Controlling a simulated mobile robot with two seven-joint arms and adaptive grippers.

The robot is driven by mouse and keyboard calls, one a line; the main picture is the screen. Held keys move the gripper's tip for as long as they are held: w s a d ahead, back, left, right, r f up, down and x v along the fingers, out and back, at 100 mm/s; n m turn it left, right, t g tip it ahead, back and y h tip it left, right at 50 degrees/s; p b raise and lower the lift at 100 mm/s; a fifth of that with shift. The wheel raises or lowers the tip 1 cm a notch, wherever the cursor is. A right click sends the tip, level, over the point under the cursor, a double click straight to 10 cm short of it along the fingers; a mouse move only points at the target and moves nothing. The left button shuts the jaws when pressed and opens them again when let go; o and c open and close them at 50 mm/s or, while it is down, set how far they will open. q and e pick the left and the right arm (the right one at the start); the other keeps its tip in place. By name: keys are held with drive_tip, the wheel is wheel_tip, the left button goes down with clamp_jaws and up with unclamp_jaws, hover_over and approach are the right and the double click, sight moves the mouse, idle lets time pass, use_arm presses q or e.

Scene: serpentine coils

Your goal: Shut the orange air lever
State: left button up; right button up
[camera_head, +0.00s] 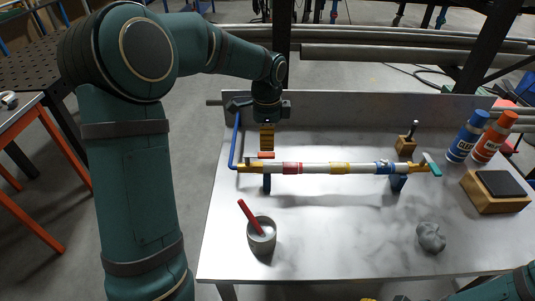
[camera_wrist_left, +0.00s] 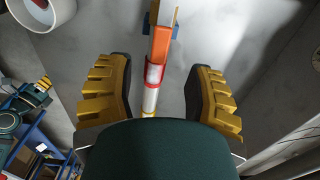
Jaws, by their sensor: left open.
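The orange air lever (camera_head: 266,155) sits at the left end of a white pipe (camera_head: 315,168) with red, yellow and blue bands. It appears to lie roughly along the pipe. In the left wrist view the orange lever (camera_wrist_left: 161,45) is between and beyond my fingers, with the red band (camera_wrist_left: 154,75) close by. My left gripper (camera_head: 267,146) points down just above and behind the lever. In its wrist view the left gripper (camera_wrist_left: 160,95) is open, its yellow-padded fingers on either side of the pipe line, apparently not touching it. My right gripper is mostly out of frame.
A teal lever (camera_head: 431,164) is at the pipe's right end. A blue hose (camera_head: 235,140) rises at the left end. A cup (camera_head: 262,238) with a red stick, a grey lump (camera_head: 430,237), a wooden block (camera_head: 495,192) and two bottles (camera_head: 468,137) stand on the metal table (camera_head: 340,240).

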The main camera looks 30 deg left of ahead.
sight(267, 154)
use_arm(q)
wheel_tip(267, 154, down, 6)
drive_tip(key=shift+r+b, duration=0.1)
drive_tip(key=shift+b, duration=0.3)
clamp_jaws()
